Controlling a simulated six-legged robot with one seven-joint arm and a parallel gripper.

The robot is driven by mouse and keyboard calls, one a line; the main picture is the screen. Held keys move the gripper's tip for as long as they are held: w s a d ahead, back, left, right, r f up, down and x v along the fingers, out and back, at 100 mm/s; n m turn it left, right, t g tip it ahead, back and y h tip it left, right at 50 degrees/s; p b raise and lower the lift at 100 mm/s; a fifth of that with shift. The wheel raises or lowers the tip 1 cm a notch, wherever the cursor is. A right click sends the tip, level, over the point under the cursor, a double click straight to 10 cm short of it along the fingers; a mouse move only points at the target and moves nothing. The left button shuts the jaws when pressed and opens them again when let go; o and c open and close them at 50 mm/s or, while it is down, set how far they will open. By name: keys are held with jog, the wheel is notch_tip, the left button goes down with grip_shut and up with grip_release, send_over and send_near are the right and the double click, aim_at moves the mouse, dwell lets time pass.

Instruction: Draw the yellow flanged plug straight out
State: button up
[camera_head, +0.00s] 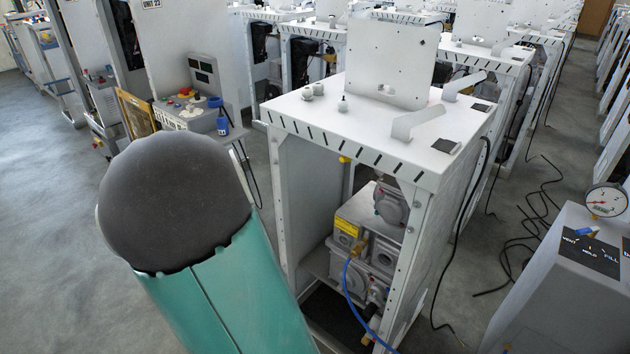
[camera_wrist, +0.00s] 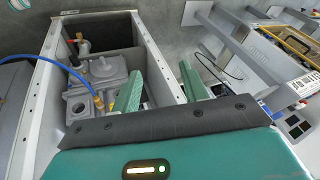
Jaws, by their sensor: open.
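A small yellow piece (camera_head: 345,159) shows just under the top of the white dispenser frame (camera_head: 350,125) in the head view; it may be the yellow flanged plug, but it is too small to make out a flange. In the wrist view I cannot clearly pick out the plug. My gripper (camera_wrist: 160,68) shows there with two green fingers, apart and empty, over the right part of the open frame. The grey valve housing (camera_wrist: 100,72) inside lies left of the fingers, which hide part of it. The head view does not show my fingers.
A blue hose (camera_head: 350,290) ends in a brass fitting (camera_head: 361,245) at the grey unit inside the frame. A grey console (camera_head: 565,270) with a round gauge (camera_head: 606,200) stands at right. Black cables (camera_head: 535,230) lie on the floor. More frames stand behind.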

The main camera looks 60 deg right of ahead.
jog(key=s+d+f+m+g+h, duration=0.15)
jog(key=s+d+m+h, duration=0.25)
jog(key=d, duration=0.9)
jog(key=m+g+h, duration=0.2)
jog(key=h, duration=0.4)
send_near(342, 160)
jog(key=a+f, duration=0.2)
jog(key=a, duration=0.4)
jog(key=d, duration=1.3)
jog(key=shift+w+d+f, duration=0.1)
jog(key=shift+f, duration=0.25)
jog(key=shift+d+f, duration=0.2)
jog(key=shift+d, duration=0.3)
grip_shut()
jog(key=w+a, duration=0.1)
jog(key=a, duration=0.5)
jog(key=shift+a, duration=0.2)
